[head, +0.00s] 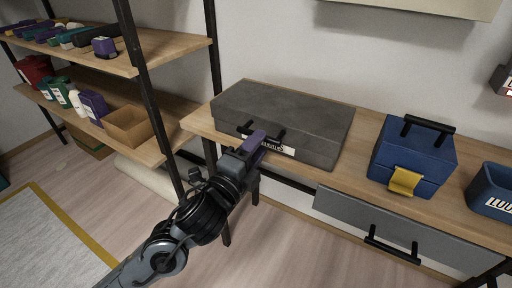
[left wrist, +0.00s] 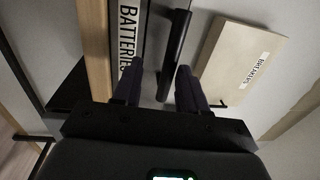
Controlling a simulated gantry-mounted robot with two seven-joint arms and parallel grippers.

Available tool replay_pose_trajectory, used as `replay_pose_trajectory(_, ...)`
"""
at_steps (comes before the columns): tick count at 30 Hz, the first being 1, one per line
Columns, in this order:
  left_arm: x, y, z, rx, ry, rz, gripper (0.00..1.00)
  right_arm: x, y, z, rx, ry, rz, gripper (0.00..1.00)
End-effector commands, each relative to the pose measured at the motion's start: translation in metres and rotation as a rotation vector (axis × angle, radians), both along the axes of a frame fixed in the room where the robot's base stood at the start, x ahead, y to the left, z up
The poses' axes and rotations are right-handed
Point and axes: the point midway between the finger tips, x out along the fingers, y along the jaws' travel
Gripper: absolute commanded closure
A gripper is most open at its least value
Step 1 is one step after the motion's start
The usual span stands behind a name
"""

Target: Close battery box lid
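The dark grey battery box (head: 283,115) stands on the wooden table against the wall. Its top looks flat and level, and I see no open gap at its lid. Its front has a black bar handle (head: 262,134) and a white label, which reads "BATTERIES" in the left wrist view (left wrist: 129,42). My left gripper (head: 256,143) is in front of this face, by the handle and label. In the left wrist view its purple fingers (left wrist: 159,68) are apart, with the black handle (left wrist: 176,45) showing between and beyond them; contact is unclear. My right gripper is not in view.
A blue box (head: 412,155) with a black handle and yellow latch stands to the right, beside a blue bin (head: 493,190). A grey drawer (head: 385,222) is under the table. A shelf (head: 150,50) stands left. A beige "BREAKERS" panel (left wrist: 240,65) is on the wall.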

Motion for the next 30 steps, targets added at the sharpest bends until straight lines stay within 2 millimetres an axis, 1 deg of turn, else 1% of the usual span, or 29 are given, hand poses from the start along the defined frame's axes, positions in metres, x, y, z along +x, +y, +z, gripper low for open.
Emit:
replay_pose_trajectory(5,-0.003,0.002,0.002,-0.002,-0.002,0.000,0.58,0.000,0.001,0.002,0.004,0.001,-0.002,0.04)
replay_pose_trajectory(8,-0.010,0.006,0.001,-0.002,-0.001,-0.001,0.58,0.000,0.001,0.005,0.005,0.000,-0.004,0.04)
replay_pose_trajectory(11,-0.021,0.013,0.001,-0.002,-0.001,-0.001,0.58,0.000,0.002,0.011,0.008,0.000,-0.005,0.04)
replay_pose_trajectory(21,-0.070,0.042,-0.007,0.001,0.001,-0.001,0.58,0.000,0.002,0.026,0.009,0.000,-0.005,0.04)
replay_pose_trajectory(27,-0.087,0.052,-0.010,0.000,0.000,0.000,0.58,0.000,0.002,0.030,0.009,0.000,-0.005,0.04)
replay_pose_trajectory(30,-0.091,0.054,-0.011,0.001,0.000,0.000,0.58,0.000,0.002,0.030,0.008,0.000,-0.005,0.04)
